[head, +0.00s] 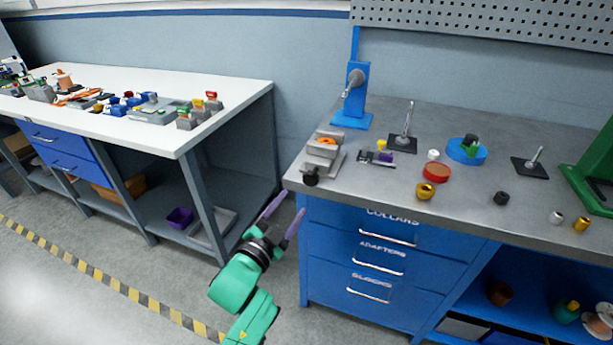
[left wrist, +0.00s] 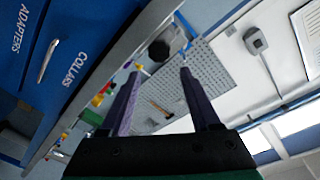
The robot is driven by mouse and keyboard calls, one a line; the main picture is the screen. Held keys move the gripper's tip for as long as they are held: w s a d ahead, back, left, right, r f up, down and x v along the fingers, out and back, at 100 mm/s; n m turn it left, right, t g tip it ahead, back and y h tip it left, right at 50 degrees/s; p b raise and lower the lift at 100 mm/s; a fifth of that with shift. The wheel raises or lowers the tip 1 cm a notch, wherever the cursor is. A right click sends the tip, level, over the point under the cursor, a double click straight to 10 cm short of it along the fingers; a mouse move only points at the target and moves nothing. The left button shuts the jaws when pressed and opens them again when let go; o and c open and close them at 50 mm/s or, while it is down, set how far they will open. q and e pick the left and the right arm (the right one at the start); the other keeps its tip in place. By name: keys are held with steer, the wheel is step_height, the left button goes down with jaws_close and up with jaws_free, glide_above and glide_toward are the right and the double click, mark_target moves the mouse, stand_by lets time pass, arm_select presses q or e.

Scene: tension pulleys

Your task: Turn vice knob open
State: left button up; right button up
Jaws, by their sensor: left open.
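The grey vice (head: 333,160) sits at the front left corner of the grey bench top, with an orange piece (head: 327,141) at its jaws. Its black knob (head: 311,176) faces the front edge; in the left wrist view the dark knob (left wrist: 159,50) shows beyond my fingertips, roughly between them. My left gripper (head: 292,206) is open and empty, in front of and below the knob, apart from it. Its two purple fingers also show in the left wrist view (left wrist: 160,76). My right gripper is not in view.
The blue drawer cabinet (head: 372,262) lies right of my left gripper, under the bench top (head: 460,205). A blue upright stand (head: 355,95) is behind the vice. Small parts and a red disc (head: 437,173) lie to its right. A gap separates the white table (head: 225,90).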

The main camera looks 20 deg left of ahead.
mark_target(309, 181)
arm_select(q)
steer(key=w, duration=0.4)
steer(key=w+d, duration=0.1)
steer(key=w, duration=0.6)
steer(key=shift+w+d+f+p, duration=0.1)
steer(key=shift+w+d+p, duration=0.25)
steer(key=shift+d, duration=0.05)
steer(key=shift+w, duration=0.15)
steer(key=c, duration=0.3)
jaws_close()
steer(key=shift+n, duration=0.3)
